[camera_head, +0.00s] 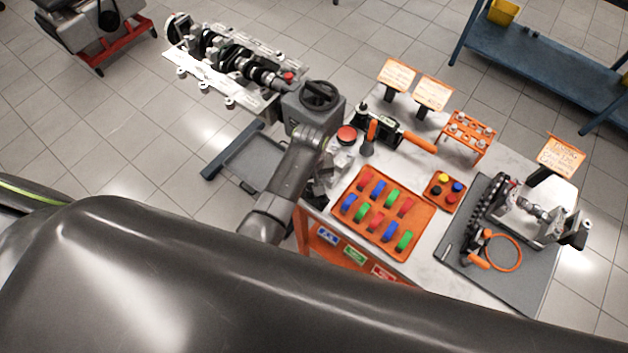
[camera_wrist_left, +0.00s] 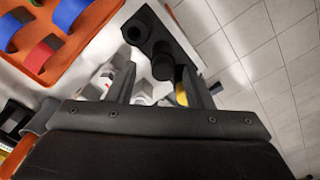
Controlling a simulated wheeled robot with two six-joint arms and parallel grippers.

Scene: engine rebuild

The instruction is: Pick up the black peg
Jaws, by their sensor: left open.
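A black peg (camera_head: 434,190) stands in a small orange block (camera_head: 431,201) with a yellow, a blue and a red peg, right of the large orange tray. My left gripper (camera_wrist_left: 158,78) is open, and I see nothing clearly held between its fingers. In the head view it is over the left corner of the bench, left of the tray and well away from the black peg. In the wrist view a dark object (camera_wrist_left: 137,27) lies beyond the fingers; I cannot tell what it is. My right gripper is not in view.
The orange tray (camera_head: 428,222) holds several blue, green and red curved pieces. A red button (camera_head: 346,134) and a black-and-orange tool (camera_head: 369,138) are behind the gripper. A dark mat (camera_head: 462,243) with parts is at right. A crankshaft stand (camera_head: 230,82) is at back left.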

